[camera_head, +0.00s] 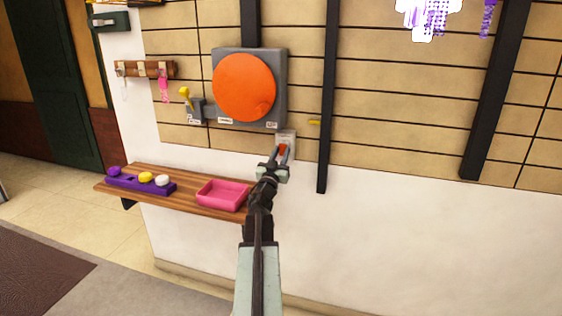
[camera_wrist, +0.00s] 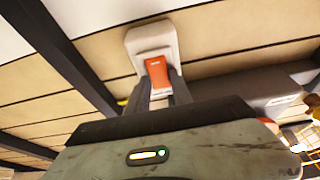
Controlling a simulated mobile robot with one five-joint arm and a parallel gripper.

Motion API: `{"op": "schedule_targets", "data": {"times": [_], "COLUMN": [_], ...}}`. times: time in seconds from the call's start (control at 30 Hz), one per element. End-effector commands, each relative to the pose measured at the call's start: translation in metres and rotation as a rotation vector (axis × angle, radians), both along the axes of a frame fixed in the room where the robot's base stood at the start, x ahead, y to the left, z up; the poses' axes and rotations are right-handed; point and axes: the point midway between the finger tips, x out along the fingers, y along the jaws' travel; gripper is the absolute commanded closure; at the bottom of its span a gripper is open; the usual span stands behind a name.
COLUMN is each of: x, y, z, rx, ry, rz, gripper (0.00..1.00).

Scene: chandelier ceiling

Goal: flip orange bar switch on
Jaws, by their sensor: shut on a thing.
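The orange bar switch (camera_head: 283,149) sits on a pale wall plate (camera_head: 286,136), below the grey box with the large orange disc. In the wrist view the orange bar (camera_wrist: 157,69) shows on its rounded pale plate (camera_wrist: 149,39). My gripper (camera_head: 278,154) is at the switch, with one finger on each side of the bar. In the wrist view the fingers (camera_wrist: 158,92) are shut on the bar. The lower part of the bar is partly hidden between the fingers, and the bar's exact tilt is hard to tell.
A grey box (camera_head: 281,85) with an orange disc (camera_head: 244,87) is above left. A yellow-handled lever (camera_head: 186,96) is left of it. A wooden shelf (camera_head: 140,193) holds a pink tray (camera_head: 222,195) and a purple holder (camera_head: 128,183). A dark vertical post (camera_head: 328,100) stands close right.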

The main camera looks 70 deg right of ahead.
Motion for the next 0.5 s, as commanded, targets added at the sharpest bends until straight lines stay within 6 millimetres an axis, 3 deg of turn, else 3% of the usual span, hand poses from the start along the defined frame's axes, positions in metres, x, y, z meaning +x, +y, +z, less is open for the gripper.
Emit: {"op": "schedule_targets", "data": {"times": [0.27, 0.3, 0.37, 0.5], "x": [-0.0006, -0.0005, -0.0004, 0.0001], "y": [0.0005, 0.0005, 0.0005, 0.0005], "z": [0.0006, 0.0006, 0.0006, 0.0006], "rx": [-0.002, -0.002, -0.002, -0.002], "ry": [-0.001, -0.001, -0.001, -0.001], "rz": [0.000, 0.000, 0.000, 0.001], "gripper": [1.00, 0.67, 0.51, 0.51]}}
